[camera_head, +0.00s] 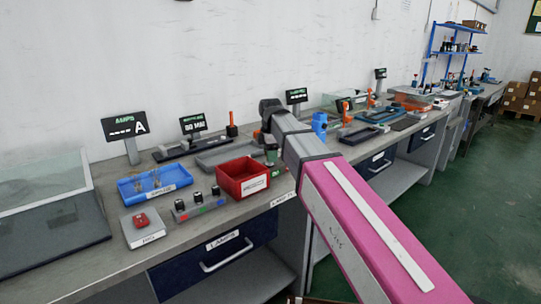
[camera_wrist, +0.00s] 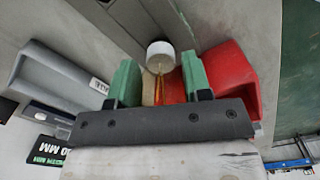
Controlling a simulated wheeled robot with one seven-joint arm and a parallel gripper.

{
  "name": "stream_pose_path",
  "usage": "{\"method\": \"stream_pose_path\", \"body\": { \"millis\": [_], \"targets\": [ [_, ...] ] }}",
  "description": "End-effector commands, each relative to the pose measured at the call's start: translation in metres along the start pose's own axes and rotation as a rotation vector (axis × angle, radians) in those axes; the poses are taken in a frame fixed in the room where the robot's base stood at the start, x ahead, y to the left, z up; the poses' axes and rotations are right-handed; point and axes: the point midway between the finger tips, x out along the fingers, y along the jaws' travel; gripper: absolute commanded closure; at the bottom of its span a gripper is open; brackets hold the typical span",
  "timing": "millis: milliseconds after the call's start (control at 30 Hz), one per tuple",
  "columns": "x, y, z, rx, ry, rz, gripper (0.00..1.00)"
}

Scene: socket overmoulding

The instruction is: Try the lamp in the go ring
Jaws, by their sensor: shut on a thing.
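My gripper (camera_wrist: 160,82) shows in the wrist view with its two green fingers on either side of a small part, which I take to be the lamp (camera_wrist: 160,50). It has a white round end and a thin orange-gold stem between the fingers. In the head view my gripper (camera_head: 271,153) is over the bench, just behind the red bin, and the lamp cannot be made out. No ring is clear in the wrist view.
The red bin (camera_head: 235,163) stands close to my gripper. A grey block with black knobs (camera_head: 199,207), a blue tray (camera_head: 130,189) and a pad with a red part (camera_head: 144,232) are to the left. A grey tray (camera_head: 222,155) and display signs (camera_head: 193,123) stand behind.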

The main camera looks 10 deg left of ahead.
Motion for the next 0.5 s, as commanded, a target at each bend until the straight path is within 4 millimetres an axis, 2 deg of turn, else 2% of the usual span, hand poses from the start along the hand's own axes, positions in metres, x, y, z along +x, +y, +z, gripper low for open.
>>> {"method": "stream_pose_path", "body": {
  "millis": [500],
  "targets": [
    [-0.0069, 0.0001, 0.0, 0.0, 0.0, 0.0, 0.78]
  ]
}}
